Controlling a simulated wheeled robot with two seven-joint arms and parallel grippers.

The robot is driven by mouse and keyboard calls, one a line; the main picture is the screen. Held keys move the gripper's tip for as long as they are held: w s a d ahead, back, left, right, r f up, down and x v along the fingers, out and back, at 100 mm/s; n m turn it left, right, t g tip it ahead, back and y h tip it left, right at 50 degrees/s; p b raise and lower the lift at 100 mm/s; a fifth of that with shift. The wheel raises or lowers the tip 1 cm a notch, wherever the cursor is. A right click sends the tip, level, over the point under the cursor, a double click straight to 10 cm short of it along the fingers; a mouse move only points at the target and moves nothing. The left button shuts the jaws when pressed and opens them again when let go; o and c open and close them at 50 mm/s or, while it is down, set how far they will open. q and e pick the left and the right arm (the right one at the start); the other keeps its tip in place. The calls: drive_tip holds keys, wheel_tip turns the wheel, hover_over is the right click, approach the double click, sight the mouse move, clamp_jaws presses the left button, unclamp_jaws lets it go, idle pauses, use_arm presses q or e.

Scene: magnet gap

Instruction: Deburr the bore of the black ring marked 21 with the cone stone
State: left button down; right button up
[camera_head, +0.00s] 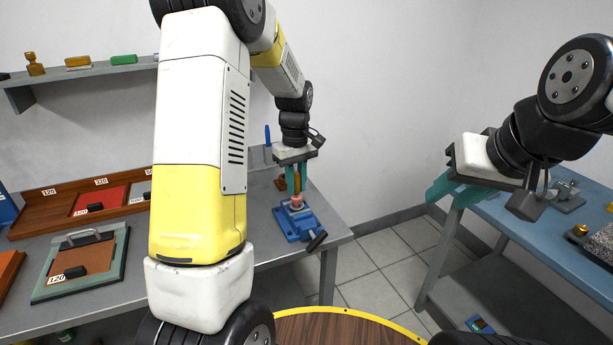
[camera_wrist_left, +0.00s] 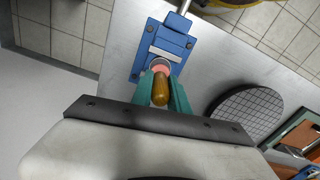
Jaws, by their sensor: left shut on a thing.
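My left gripper (camera_head: 297,184) is shut on the cone stone (camera_wrist_left: 160,90), which has an amber-brown handle and a pink tip. The stone's pink tip (camera_head: 297,198) points down at the blue vise (camera_head: 297,222) on the grey bench. In the left wrist view my left gripper (camera_wrist_left: 163,92) has a teal finger on each side of the handle. A dark rim, probably the ring (camera_wrist_left: 160,62), shows around the pink tip at the vise jaws; no number is readable. How deep the tip sits is hidden. My right gripper (camera_head: 452,186) hangs near the blue table, its finger gap unclear.
A round dark gridded disc (camera_wrist_left: 245,112) lies beside the vise. A blue table (camera_head: 510,225) stands right, with open floor between.

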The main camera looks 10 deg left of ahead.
use_arm(q)
drive_tip(key=shift+f, duration=0.35)
idle(0.6)
drive_tip(key=n, duration=0.3)
idle(0.3)
drive_tip(key=m, duration=0.6)
drive_tip(key=shift+m, duration=0.3)
drive_tip(key=n, duration=0.7)
